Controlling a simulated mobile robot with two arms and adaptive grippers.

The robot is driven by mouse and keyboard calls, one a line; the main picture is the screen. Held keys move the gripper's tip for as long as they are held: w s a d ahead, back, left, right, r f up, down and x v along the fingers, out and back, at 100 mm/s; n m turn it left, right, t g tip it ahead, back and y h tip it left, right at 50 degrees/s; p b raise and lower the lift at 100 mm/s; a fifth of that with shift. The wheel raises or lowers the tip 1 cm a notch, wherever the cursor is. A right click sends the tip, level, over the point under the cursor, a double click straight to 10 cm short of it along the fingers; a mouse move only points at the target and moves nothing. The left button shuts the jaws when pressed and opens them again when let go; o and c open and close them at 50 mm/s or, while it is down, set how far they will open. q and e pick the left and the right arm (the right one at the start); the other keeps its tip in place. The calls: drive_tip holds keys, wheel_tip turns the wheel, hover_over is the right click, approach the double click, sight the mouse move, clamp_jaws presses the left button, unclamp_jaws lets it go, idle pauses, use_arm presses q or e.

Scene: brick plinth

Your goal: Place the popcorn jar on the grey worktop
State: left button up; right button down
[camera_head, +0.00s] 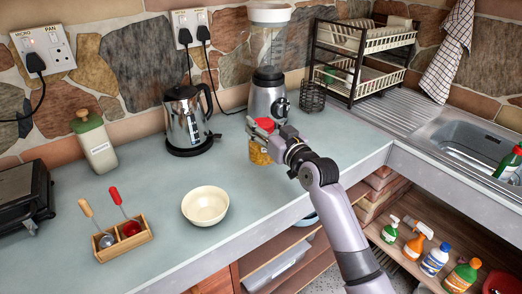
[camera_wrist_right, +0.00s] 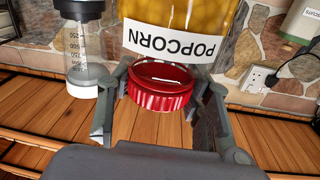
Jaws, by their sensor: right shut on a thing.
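The popcorn jar (camera_head: 260,153) has a red lid and yellow contents. In the head view it is upright over the grey worktop (camera_head: 260,195), near its front edge in front of the blender. I cannot tell whether its base touches the worktop. My right gripper (camera_head: 268,129) is shut on the jar at its red lid. In the right wrist view, which is upside down, the jar (camera_wrist_right: 182,25) shows its POPCORN label, and the fingers of my right gripper (camera_wrist_right: 162,95) are on both sides of the lid. My left gripper is out of view.
A blender (camera_head: 268,95) and wire cup (camera_head: 312,97) stand behind the jar; a kettle (camera_head: 187,120) is left. A cream bowl (camera_head: 205,205), wooden caddy (camera_head: 124,240) and green-lidded jar (camera_head: 96,143) stand farther left. A dish rack (camera_head: 360,60) and sink (camera_head: 465,140) are right.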

sight(263, 149)
wheel_tip(263, 149, down, 8)
drive_tip(key=shift+r, duration=0.15)
drive_tip(key=c, duration=0.8)
unclamp_jaws()
drive_tip(key=b+v, duration=0.1)
drive_tip(key=v, duration=1.1)
